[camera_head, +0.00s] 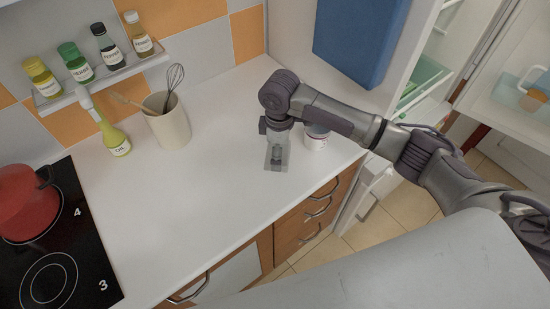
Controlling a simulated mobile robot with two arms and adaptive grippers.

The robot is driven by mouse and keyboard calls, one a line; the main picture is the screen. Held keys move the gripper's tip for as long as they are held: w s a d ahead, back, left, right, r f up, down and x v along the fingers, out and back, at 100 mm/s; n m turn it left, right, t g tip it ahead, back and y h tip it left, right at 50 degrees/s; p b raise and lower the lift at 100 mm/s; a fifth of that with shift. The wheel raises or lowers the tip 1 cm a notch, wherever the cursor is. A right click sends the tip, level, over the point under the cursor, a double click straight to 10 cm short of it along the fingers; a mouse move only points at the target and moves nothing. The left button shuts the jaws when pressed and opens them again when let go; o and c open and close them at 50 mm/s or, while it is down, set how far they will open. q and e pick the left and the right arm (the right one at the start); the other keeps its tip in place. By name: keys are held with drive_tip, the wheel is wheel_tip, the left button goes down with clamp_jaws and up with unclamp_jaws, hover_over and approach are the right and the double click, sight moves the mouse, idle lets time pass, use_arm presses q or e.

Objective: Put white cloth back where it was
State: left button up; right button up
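No white cloth can be made out in the head view. My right gripper (277,160) points down at the white worktop (210,185), close beside a small white tub (317,138). Its fingers are small and seen from above, so I cannot tell if they are open or shut, or if they hold something. My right arm hides part of the worktop and the upper part of the tub. My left gripper is out of view.
A utensil holder (168,126) with a whisk and an oil bottle (115,139) stand at the back left. A red pot (22,198) sits on the black hob (70,245). A blue panel (362,38) hangs at the back right, near open shelving. The middle worktop is clear.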

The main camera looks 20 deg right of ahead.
drive_tip(key=shift+s+a+f, duration=0.1)
drive_tip(key=shift+a+f, duration=0.35)
drive_tip(key=shift+a, duration=0.1)
wheel_tip(320, 180, down, 3)
drive_tip(key=shift+f+p, duration=0.1)
drive_tip(key=shift+p, duration=0.6)
drive_tip(key=shift+f, duration=0.35)
drive_tip(key=shift+f, duration=0.1)
drive_tip(key=o, duration=0.7)
wheel_tip(320, 180, up, 11)
drive_tip(key=shift+b, duration=1)
drive_tip(key=shift+r, duration=0.65)
